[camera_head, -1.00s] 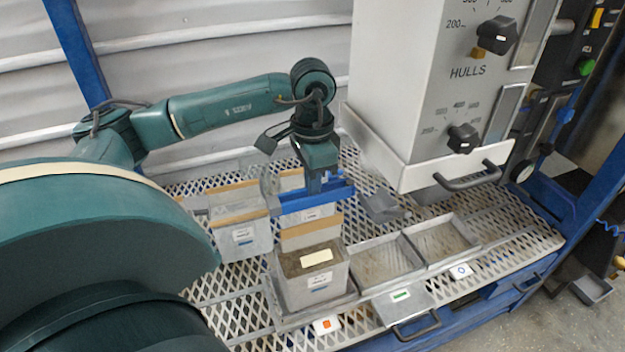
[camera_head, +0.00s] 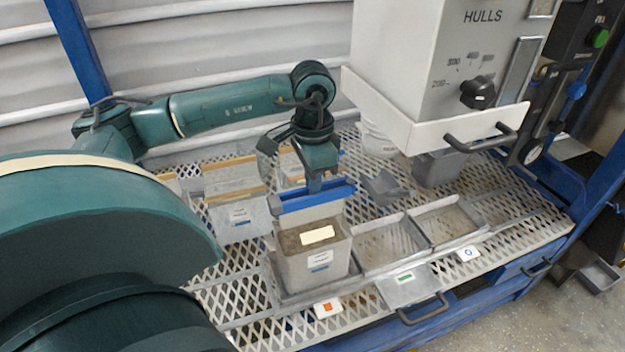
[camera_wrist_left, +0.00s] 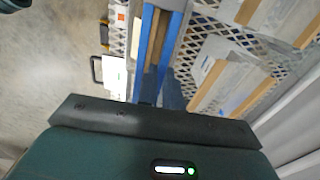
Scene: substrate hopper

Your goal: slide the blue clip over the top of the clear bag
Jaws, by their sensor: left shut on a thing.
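The blue clip (camera_head: 313,198) is a long channel, held level by my left gripper (camera_head: 318,181), which is shut on it. The clear bag (camera_head: 312,268) stands upright on the left tray, with dark substrate and a pale label inside. The clip is at the bag's raised rear top, and its tan top band is hidden in the head view. In the left wrist view the clip shows as two blue rails (camera_wrist_left: 143,50) with a tan strip between them. How far down the clip sits is unclear. My right gripper is out of view.
Several clear bags with tan tops (camera_head: 238,215) stand behind and left. Two empty tray sections (camera_head: 388,247) lie to the right, with a grey scoop (camera_head: 384,187) behind. The white hopper (camera_head: 440,100) overhangs the mesh bench at the right.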

